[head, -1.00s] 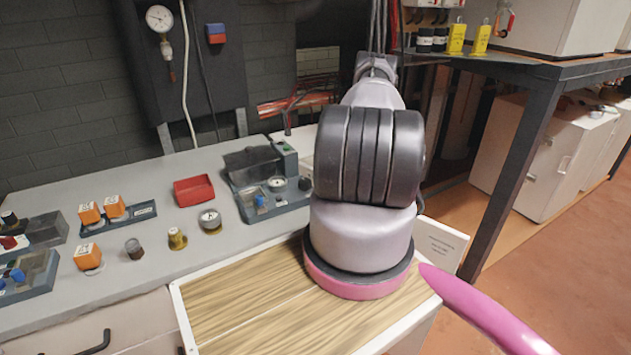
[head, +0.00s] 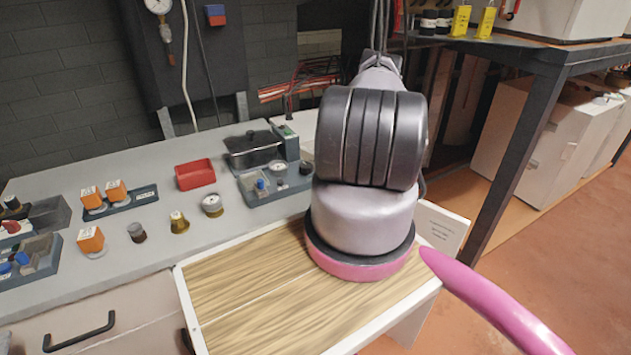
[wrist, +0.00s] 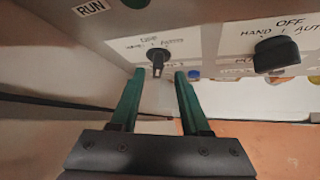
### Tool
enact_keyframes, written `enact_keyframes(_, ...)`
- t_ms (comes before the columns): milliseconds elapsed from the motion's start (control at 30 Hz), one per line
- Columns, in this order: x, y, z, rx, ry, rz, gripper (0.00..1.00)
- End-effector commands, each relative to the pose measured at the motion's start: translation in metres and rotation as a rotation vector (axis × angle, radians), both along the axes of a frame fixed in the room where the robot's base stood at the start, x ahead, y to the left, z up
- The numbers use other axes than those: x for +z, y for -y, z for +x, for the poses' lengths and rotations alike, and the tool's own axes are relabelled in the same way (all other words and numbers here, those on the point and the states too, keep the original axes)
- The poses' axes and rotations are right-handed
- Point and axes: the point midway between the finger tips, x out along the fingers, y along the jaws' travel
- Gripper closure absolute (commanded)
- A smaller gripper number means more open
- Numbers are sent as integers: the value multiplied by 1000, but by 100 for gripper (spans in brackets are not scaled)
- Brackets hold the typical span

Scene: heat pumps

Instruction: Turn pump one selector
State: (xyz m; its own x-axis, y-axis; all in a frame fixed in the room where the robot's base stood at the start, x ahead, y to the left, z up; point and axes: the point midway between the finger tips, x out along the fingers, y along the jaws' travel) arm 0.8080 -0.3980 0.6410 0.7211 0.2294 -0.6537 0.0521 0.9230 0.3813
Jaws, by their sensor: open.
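In the wrist view my gripper (wrist: 155,80) is open, with two green fingers pointing at a pale panel. A small black selector (wrist: 157,59) with a narrow pointer shows between and just beyond the fingertips, on a white label with small lettering. I cannot tell whether the fingers touch it. A larger black selector knob (wrist: 276,53) sits to the right, under a label reading OFF, HAND, AUTO. The lettering does not show clearly which selector belongs to pump one. In the head view the gripper and this panel are not visible.
A RUN label (wrist: 88,8) and a green part (wrist: 135,3) are at the panel's top left. In the head view, a grey bench (head: 110,200) holds a red tray (head: 195,174) and orange-topped parts. A dark metal rack (head: 520,150) stands right.

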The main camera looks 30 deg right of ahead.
Motion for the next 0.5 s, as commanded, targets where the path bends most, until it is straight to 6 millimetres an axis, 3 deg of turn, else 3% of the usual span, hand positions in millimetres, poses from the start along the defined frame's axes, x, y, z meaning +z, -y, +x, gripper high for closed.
enact_keyframes(200,-7,-5,15,0,-1,0,54)
enact_keyframes(500,-8,-5,16,-1,0,1,54)
